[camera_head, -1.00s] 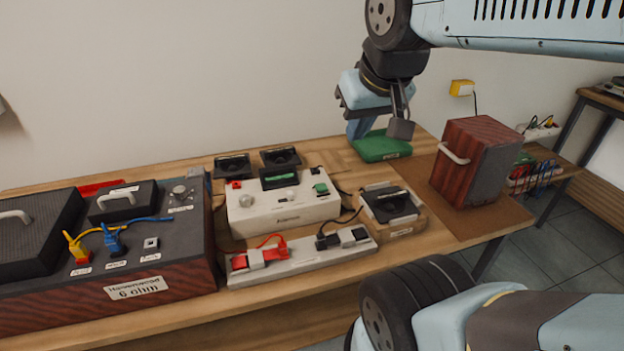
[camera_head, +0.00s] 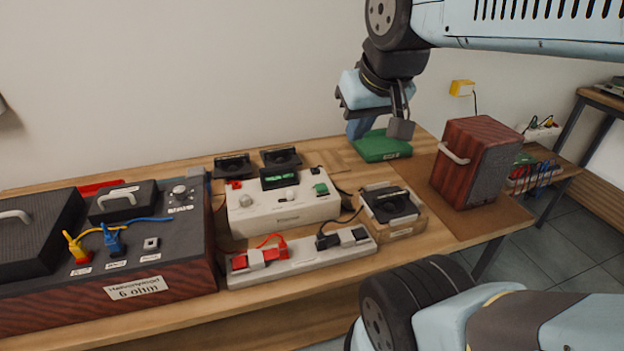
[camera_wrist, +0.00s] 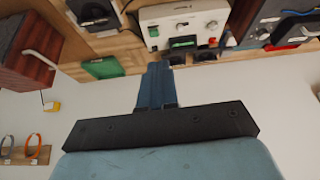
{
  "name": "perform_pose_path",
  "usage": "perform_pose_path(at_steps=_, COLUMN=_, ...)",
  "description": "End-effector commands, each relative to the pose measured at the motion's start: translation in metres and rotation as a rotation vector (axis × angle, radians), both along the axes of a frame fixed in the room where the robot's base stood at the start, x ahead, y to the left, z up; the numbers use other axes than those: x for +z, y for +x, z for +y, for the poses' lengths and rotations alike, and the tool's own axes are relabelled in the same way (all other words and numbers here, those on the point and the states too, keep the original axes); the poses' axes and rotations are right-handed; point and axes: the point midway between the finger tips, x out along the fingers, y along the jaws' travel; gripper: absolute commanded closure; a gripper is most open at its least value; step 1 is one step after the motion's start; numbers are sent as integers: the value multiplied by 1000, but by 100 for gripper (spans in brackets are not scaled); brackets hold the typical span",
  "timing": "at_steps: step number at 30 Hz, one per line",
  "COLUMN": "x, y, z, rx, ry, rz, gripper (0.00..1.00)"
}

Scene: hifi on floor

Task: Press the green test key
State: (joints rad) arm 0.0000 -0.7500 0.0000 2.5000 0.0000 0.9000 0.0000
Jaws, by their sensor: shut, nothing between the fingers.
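The green test key (camera_head: 321,189) is a small green square on the right of the white instrument (camera_head: 260,214). It also shows in the wrist view (camera_wrist: 153,31), where the instrument appears upside down. The instrument's small dark display (camera_head: 280,177) stands at its back and shows bright green characters. My gripper (camera_head: 357,130) is shut and empty, with its blue fingers pointing down at the back of the bench, above the green tray and well apart from the key. The fingers (camera_wrist: 157,72) also show in the wrist view.
A green tray (camera_head: 384,152) lies under my gripper. A speaker in a wooden frame (camera_head: 392,205) stands right of the instrument, and a power strip (camera_head: 300,257) with plugs lies in front. A wooden box with a handle (camera_head: 475,165) stands at right, a large wood-sided unit (camera_head: 195,270) at left.

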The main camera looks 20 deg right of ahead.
Motion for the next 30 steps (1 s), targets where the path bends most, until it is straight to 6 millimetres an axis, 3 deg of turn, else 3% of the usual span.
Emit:
perform_pose_path(at_steps=11, x=-8, y=14, z=4, rx=-36, ry=66, rz=58, gripper=100)
perform_pose_path(at_steps=30, x=-57, y=92, z=13, rx=-284, ry=442, rz=326, gripper=100)
